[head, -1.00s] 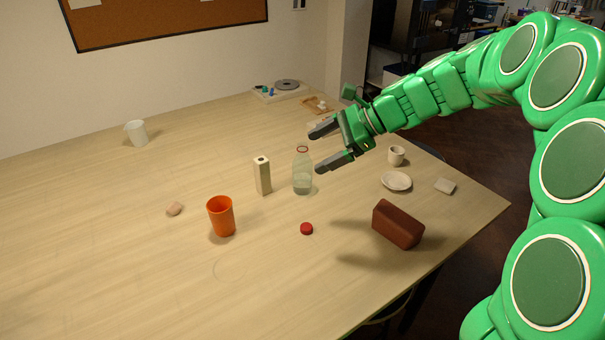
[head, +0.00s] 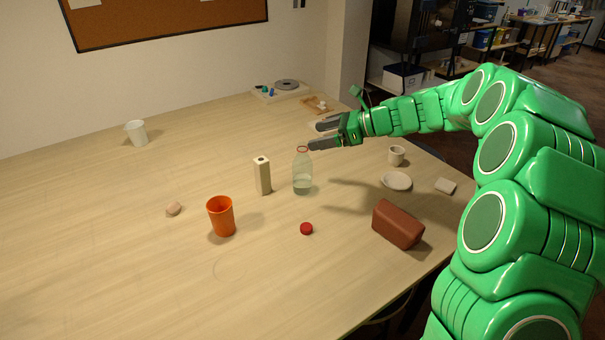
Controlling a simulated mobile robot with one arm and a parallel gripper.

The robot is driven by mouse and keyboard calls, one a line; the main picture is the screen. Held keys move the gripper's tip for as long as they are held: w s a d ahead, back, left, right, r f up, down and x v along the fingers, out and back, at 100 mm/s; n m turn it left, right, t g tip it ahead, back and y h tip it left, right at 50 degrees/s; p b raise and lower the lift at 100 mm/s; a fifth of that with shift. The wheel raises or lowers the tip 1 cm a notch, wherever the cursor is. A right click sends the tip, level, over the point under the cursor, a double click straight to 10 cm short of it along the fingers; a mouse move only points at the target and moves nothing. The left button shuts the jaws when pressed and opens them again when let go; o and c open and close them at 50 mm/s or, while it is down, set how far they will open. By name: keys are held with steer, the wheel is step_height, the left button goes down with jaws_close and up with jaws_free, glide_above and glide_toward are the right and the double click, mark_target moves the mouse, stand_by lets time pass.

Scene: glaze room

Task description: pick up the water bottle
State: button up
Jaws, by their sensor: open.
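The water bottle (head: 302,174) is clear with a narrow neck and a reddish ring at its mouth. It stands upright on the table, partly filled with liquid. My gripper (head: 313,135) is open, its two dark fingers pointing left. In the picture the lower fingertip lies just right of the bottle's neck, and the upper one is above and behind it. I cannot tell whether a finger touches the bottle. Nothing is between the fingers.
A pale square vase (head: 263,176) stands close left of the bottle. An orange cup (head: 221,216), a red cap (head: 306,229) and a brown block (head: 397,224) are nearer. A white saucer (head: 397,181) and small cup (head: 396,156) are right. The table's left is mostly clear.

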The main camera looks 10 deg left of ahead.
glide_toward(297, 163)
steer(key=a+f, duration=0.1)
steer(key=w+f, duration=0.1)
steer(key=f, duration=0.1)
steer(key=a+f, duration=0.1)
steer(key=f, duration=0.1)
steer(key=shift+w+a+f, duration=0.25)
steer(key=shift+a, duration=0.05)
steer(key=shift+a+f, duration=0.1)
steer(key=shift+f, duration=0.05)
steer(key=shift+w+x, duration=0.1)
steer(key=shift+x, duration=1.8)
steer(key=shift+w+x, duration=0.15)
steer(key=shift+x, duration=1.75)
steer(key=c, duration=1.2)
steer(key=shift+r, duration=0.25)
steer(key=shift+r, duration=1.4)
steer(key=s+d+r, duration=0.5)
steer(key=s+r, duration=0.4)
steer(key=s, duration=0.3)
steer(key=shift+s+d+r, duration=0.25)
steer(key=shift+d+r, duration=0.15)
